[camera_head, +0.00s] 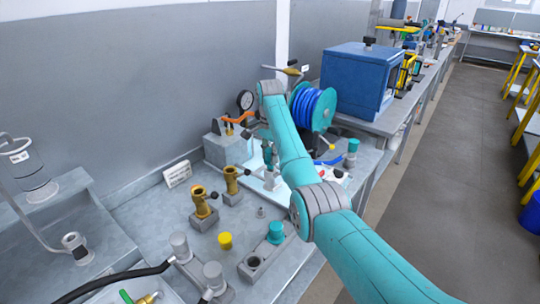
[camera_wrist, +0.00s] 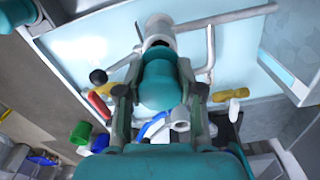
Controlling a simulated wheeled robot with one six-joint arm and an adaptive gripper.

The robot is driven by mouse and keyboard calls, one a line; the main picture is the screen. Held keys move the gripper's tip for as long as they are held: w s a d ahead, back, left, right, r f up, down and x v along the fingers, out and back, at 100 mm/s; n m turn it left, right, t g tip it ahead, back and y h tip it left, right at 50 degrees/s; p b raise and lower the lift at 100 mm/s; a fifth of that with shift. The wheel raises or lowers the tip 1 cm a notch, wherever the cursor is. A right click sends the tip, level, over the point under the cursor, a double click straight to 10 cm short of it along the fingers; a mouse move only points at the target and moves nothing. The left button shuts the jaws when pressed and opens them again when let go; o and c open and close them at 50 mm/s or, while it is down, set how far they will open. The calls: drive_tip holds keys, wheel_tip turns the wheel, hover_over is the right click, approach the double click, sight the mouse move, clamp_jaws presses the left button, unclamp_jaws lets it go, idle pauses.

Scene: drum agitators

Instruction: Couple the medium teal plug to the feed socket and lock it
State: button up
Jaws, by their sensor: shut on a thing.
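In the wrist view my gripper (camera_wrist: 160,92) is shut on a rounded teal plug (camera_wrist: 160,78), with one finger on each side of it. A pale grey pipe fitting (camera_wrist: 158,27), which looks like the feed socket, lies straight beyond the plug and in line with it. I cannot tell whether the plug touches it, is seated in it or is locked. Another teal plug (camera_head: 276,231) stands in a grey two-hole holder (camera_head: 253,262), and a further teal piece (camera_head: 353,146) stands at the bench's right edge.
White pipes (camera_wrist: 228,17) and a red-and-yellow handle (camera_wrist: 98,104) are close to the gripper. Brass fittings (camera_head: 231,178), a yellow cap (camera_head: 225,240), a blue hose reel (camera_head: 313,108) and a blue cabinet (camera_head: 355,80) stand on the bench. The aisle (camera_head: 430,180) to the right is clear.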

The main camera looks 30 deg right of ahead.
drive_tip(key=shift+f, duration=0.2)
drive_tip(key=shift+f, duration=0.9)
drive_tip(key=shift+f, duration=0.4)
idle(0.3)
drive_tip(key=o, duration=1.2)
drive_tip(key=shift+o, duration=0.4)
drive_tip(key=shift+r, duration=3.95)
